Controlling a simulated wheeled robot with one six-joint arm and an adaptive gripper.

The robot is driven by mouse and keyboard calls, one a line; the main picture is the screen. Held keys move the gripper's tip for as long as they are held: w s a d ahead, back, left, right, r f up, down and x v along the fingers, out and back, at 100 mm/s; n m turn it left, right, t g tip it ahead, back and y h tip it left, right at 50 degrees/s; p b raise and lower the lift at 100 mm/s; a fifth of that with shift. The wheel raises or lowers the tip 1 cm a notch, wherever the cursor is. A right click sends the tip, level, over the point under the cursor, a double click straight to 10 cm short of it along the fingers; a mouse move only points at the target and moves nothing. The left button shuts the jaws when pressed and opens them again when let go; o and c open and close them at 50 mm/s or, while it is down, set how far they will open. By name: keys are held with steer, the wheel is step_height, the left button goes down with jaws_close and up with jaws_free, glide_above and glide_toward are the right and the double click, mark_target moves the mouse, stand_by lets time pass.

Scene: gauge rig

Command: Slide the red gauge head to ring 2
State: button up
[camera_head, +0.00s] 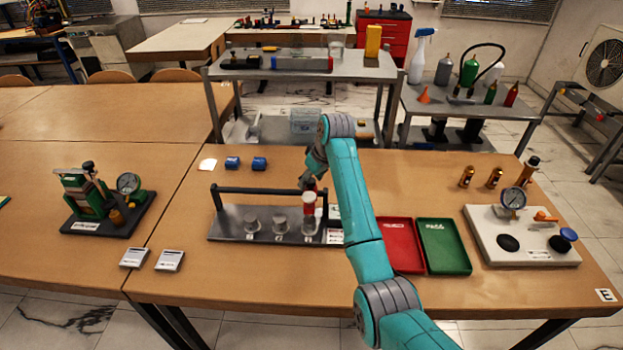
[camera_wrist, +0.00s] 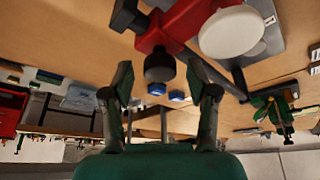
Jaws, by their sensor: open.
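The red gauge head (camera_head: 309,197) hangs on the dark rail (camera_head: 258,190) at its right end, above the rightmost of three grey rings on the grey base (camera_head: 228,224). The ring labels are too small to read. In the wrist view the red gauge head (camera_wrist: 172,27) shows close up, with a white round face (camera_wrist: 232,31) and a black knob (camera_wrist: 160,67). My gripper (camera_head: 310,183) is at the head, partly hidden by my arm. In the wrist view my gripper (camera_wrist: 160,80) is open, its fingers on either side of the knob, with gaps showing.
Red (camera_head: 399,245) and green (camera_head: 444,247) trays lie right of the rig. A white gauge panel (camera_head: 490,230) stands farther right, and a green gauge device (camera_head: 100,200) at left. Two blue cylinders (camera_head: 259,163) lie behind the rail. The rail's left stretch looks clear.

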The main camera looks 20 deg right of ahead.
jaws_close()
steer(key=w+a, duration=0.1)
steer(key=a, duration=0.1)
steer(key=w+a, duration=0.1)
steer(key=a, duration=0.5)
steer(key=shift+w+a, duration=0.25)
steer(key=shift+w, duration=0.15)
jaws_free()
steer(key=v, duration=1.2)
